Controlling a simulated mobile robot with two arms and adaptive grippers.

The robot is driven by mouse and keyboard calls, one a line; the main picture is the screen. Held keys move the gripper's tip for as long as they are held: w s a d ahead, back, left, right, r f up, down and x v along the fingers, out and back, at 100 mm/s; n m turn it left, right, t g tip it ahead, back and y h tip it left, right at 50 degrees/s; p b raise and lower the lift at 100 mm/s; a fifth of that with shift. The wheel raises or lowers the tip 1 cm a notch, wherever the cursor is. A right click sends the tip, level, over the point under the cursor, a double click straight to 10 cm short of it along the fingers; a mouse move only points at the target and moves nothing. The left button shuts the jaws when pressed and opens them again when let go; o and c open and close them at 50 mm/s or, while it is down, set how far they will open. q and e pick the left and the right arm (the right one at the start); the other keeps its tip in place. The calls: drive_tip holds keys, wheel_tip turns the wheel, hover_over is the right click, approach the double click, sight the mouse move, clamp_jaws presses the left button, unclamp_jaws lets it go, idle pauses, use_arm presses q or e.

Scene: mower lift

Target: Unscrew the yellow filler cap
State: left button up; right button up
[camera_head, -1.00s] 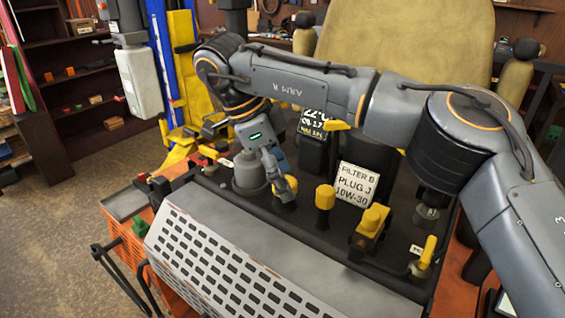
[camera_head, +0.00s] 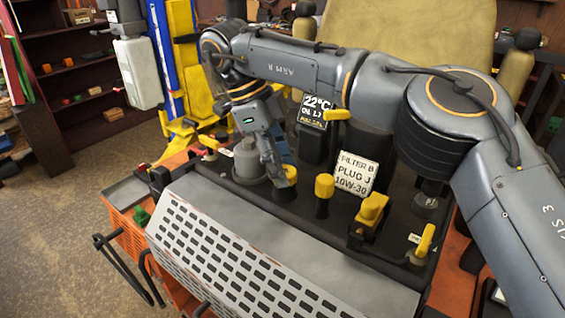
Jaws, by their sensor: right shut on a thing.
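The yellow filler cap (camera_head: 291,173) stands on a short dark neck on the mower's dark engine deck, just right of a grey round housing (camera_head: 248,163). My right gripper (camera_head: 284,181) comes down from the upper left and is shut on the cap. Its fingers hide the cap's left side, and I cannot tell whether the cap has risen off its neck. My left gripper is not in view.
A yellow-topped post (camera_head: 324,186) stands close right of the cap. A sign (camera_head: 355,174), a yellow block (camera_head: 371,211) and a yellow lever (camera_head: 425,241) are further right. A perforated grey cover (camera_head: 240,255) lies in front. My right arm spans above the deck.

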drive_tip(key=o, duration=0.5)
drive_tip(key=c, duration=0.5)
drive_tip(key=n+t, duration=0.1)
drive_tip(key=n, duration=0.2)
drive_tip(key=n+t, duration=0.1)
drive_tip(key=n, duration=0.2)
drive_tip(key=shift+t, duration=0.3)
drive_tip(key=shift+n, duration=0.3)
drive_tip(key=n+t, duration=0.1)
drive_tip(key=n, duration=0.1)
drive_tip(key=shift+s+d+n, duration=0.1)
drive_tip(key=shift+s+n, duration=0.05)
drive_tip(key=shift+n, duration=0.25)
drive_tip(key=n+t+y, duration=0.1)
drive_tip(key=n, duration=0.2)
drive_tip(key=shift+b, duration=0.3)
